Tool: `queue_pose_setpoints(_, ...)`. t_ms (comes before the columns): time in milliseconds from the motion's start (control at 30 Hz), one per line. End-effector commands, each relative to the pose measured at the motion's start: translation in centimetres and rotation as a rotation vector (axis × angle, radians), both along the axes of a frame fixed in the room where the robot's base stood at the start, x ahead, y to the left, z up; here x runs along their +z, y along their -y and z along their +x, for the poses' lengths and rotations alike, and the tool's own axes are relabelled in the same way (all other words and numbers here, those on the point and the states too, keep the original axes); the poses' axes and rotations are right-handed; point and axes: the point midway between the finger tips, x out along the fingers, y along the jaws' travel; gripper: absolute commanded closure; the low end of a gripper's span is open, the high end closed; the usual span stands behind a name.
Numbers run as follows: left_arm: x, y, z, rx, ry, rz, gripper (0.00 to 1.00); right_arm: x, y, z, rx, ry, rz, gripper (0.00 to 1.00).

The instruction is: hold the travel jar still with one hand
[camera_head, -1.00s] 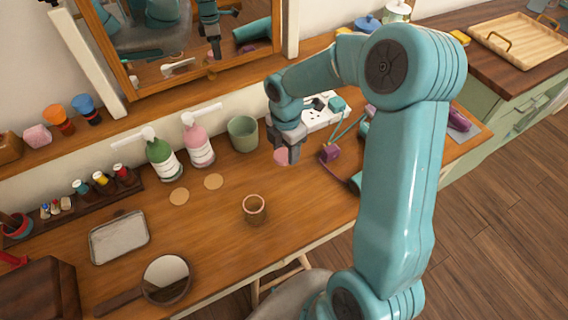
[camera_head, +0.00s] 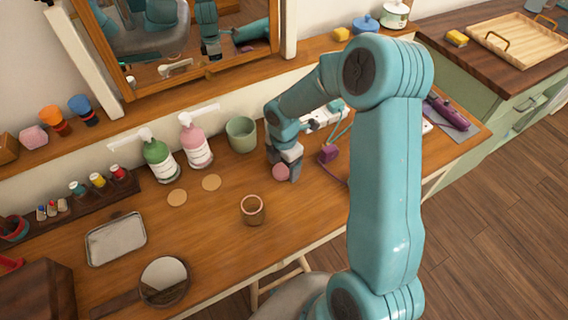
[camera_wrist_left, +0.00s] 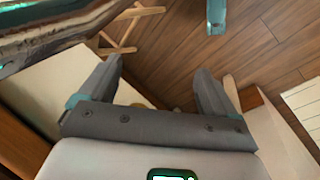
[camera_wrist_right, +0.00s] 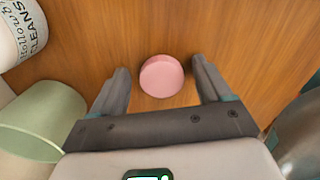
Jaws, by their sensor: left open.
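A small open brown jar (camera_head: 253,209) stands upright on the wooden dressing table; I cannot tell for sure that it is the travel jar. A round pink piece (camera_head: 280,172) sits further back on the tabletop. My right gripper (camera_head: 290,167) is low over the table beside the pink piece. In the right wrist view the pink piece (camera_wrist_right: 162,76) lies between the tips of the open, empty fingers, with a gap on each side. My left gripper (camera_wrist_left: 158,80) shows only in its own wrist view, open and empty, with floorboards beyond it.
A green cup (camera_head: 241,134), a pink pump bottle (camera_head: 196,146) and a green pump bottle (camera_head: 160,161) stand behind, left of my right gripper. A purple block (camera_head: 327,153) with a cord is to its right. Two tan discs (camera_head: 176,197) lie flat. The front middle tabletop is mostly clear.

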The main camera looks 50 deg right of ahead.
Motion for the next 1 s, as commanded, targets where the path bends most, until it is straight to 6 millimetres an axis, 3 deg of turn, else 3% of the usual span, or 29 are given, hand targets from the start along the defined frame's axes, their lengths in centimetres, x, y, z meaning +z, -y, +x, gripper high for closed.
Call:
queue_pose_setpoints(367, 0.4, 0.0, 0.0, 0.000, 0.000, 0.000, 0.09, 0.9, 0.0, 0.0, 0.000, 0.002, -0.001, 0.22)
queue_pose_setpoints(800, 1.1, 0.0, 0.0, 0.000, 0.000, 0.000, 0.09, 10.2, 0.0, 0.1, -0.001, 0.005, -0.001, 0.22)
queue_pose_setpoints(1000, 1.2, 0.0, 0.0, 0.000, 0.000, 0.000, 0.09, 12.2, 0.0, 0.0, 0.001, 0.001, -0.001, 0.22)
